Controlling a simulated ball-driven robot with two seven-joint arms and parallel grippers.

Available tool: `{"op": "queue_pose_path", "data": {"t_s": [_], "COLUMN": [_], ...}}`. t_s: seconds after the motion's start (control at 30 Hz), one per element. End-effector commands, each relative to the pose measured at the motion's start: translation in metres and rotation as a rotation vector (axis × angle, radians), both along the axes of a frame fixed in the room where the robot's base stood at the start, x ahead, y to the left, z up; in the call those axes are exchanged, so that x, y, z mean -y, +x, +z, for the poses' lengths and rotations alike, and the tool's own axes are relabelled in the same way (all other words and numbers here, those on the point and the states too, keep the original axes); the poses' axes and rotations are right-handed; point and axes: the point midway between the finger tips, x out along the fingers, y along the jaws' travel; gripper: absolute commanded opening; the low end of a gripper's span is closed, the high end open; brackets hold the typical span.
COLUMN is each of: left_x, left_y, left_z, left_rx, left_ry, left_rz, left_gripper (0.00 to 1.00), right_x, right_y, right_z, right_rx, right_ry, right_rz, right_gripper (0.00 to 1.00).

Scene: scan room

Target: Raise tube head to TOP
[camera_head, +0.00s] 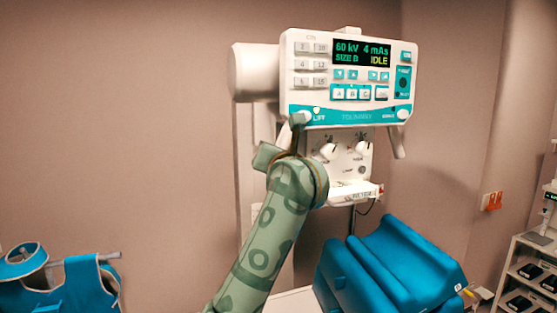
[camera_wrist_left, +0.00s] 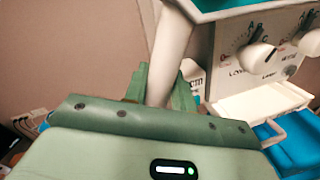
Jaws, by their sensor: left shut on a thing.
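The tube head (camera_head: 300,90) is a white unit with a teal-trimmed front and a dark display reading 60 kV, 4 mAs, SIZE B and IDLE. A white handle hangs below each lower corner; the right handle (camera_head: 397,145) is free. My left gripper (camera_head: 291,140) is at the left handle, partly hidden by my arm in the head view. In the left wrist view its green fingers (camera_wrist_left: 160,88) are closed around the white left handle (camera_wrist_left: 173,50). A box with knobs (camera_head: 345,155) sits below the panel. My right gripper is not in view.
A blue padded chair or cushion (camera_head: 390,270) stands below the tube head. A teal apron (camera_head: 75,285) hangs at lower left. A shelf rack (camera_head: 525,270) stands at the right edge, near an orange-red wall switch (camera_head: 491,201). The wall above the head is bare.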

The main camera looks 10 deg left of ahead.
Motion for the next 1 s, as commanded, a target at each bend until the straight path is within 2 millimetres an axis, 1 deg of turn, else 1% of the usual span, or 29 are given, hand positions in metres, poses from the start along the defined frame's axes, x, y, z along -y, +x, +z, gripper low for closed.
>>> {"op": "queue_pose_path", "data": {"t_s": [0.27, 0.3, 0.33, 0.37, 0.63, 0.73, 0.87, 1.0], "left_x": [0.000, 0.000, 0.000, 0.000, 0.000, 0.003, 0.012, 0.026], "left_y": [0.000, 0.000, 0.000, 0.000, 0.000, -0.006, -0.026, -0.061], "left_z": [-0.002, -0.002, -0.002, -0.002, -0.002, -0.003, -0.005, -0.007], "left_rx": [-0.004, -0.005, -0.005, -0.005, -0.003, -0.003, -0.002, -0.001], "left_ry": [-0.001, 0.000, 0.000, 0.000, 0.000, 0.000, -0.004, -0.005], "left_rz": [0.001, 0.001, 0.001, 0.001, 0.000, -0.001, -0.004, -0.006], "left_gripper": [0.00, 0.34, 0.43, 0.46, 0.46, 0.46, 0.46, 0.46], "right_x": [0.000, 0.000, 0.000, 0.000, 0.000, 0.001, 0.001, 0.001], "right_y": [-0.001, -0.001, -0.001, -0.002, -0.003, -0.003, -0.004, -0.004], "right_z": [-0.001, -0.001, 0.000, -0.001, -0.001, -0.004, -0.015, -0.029], "right_rx": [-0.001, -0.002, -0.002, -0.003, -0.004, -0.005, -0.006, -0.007], "right_ry": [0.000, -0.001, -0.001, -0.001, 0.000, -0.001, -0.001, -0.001], "right_rz": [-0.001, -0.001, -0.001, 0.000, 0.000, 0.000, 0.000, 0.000], "right_gripper": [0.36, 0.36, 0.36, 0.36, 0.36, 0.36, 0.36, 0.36]}}
